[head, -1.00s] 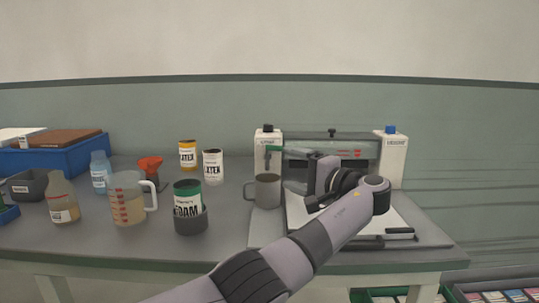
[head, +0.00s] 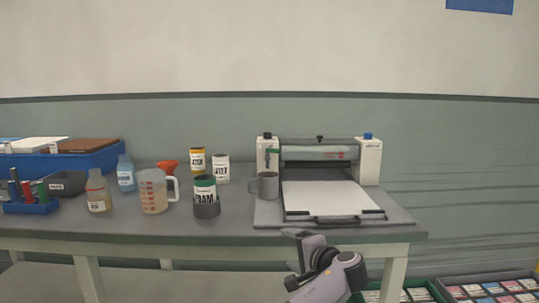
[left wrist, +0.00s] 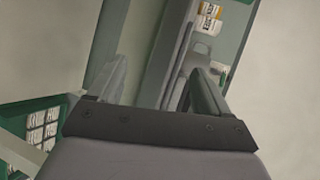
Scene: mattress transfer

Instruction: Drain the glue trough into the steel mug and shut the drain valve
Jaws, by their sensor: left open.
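The grey steel mug (head: 266,186) stands upright at the left front of the glue machine, below the green drain valve (head: 273,153) on the left post. The valve is small, and I cannot tell its setting. The trough (head: 319,153) lies between the two white posts; its contents are hidden. My left gripper (head: 296,260) is open and empty, in front of and below the table's front edge, apart from mug and valve. Its two spread fingers also show in the left wrist view (left wrist: 158,85). My right gripper is not in view.
A white sheet (head: 330,197) lies on the machine bed. The table's front edge (head: 230,237) is between my gripper and the machine. Crates (head: 490,288) stand low at the right.

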